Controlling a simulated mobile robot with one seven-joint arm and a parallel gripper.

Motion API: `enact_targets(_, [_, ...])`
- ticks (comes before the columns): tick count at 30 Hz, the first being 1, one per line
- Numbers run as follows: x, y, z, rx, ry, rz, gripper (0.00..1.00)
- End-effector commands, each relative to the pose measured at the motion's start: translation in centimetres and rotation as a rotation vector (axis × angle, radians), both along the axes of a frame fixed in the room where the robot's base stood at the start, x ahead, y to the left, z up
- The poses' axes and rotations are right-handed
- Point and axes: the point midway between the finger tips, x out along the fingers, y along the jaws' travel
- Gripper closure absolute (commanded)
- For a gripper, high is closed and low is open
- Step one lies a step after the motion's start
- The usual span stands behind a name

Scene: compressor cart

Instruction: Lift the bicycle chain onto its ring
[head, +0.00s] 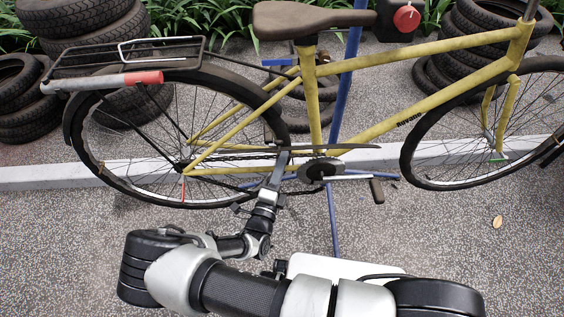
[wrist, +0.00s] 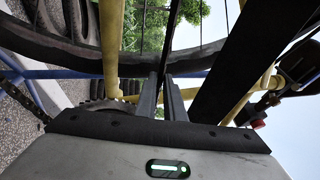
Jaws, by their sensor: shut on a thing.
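The yellow bicycle (head: 375,133) stands side-on in the head view. Its chain (head: 235,157) is a thin dark line running from the rear hub towards the crank. The dark chain ring (head: 320,170) sits at the crank, to the right of my gripper (head: 281,158). My gripper reaches up from below, its fingers close together at the chain's height. In the wrist view my gripper (wrist: 165,88) is shut, with a thin dark strip between its fingertips that looks like the chain. A toothed edge (wrist: 104,104) shows left of the fingers. The exact grip is hard to make out.
A dark chain guard (head: 340,147) lies just above the ring. A pedal (head: 377,189) sticks out to the right, and blue stand bars (head: 334,225) run below. The rear wheel (head: 105,185) is at left. Tyre stacks (head: 85,25) stand behind. The near paving is open.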

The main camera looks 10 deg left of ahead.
Motion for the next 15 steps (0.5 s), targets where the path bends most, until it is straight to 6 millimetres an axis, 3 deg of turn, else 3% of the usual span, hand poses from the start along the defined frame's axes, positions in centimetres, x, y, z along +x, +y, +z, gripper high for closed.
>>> enact_targets(4, [0.24,0.11,0.55,-0.003,-0.016,0.003,1.0])
enact_targets(5, [0.24,0.11,0.57,-0.003,-0.017,0.003,0.88])
enact_targets(8, [0.24,0.1,0.57,-0.002,-0.017,0.003,0.72])
enact_targets(15, [0.19,0.06,0.41,-0.001,-0.013,0.001,0.72])
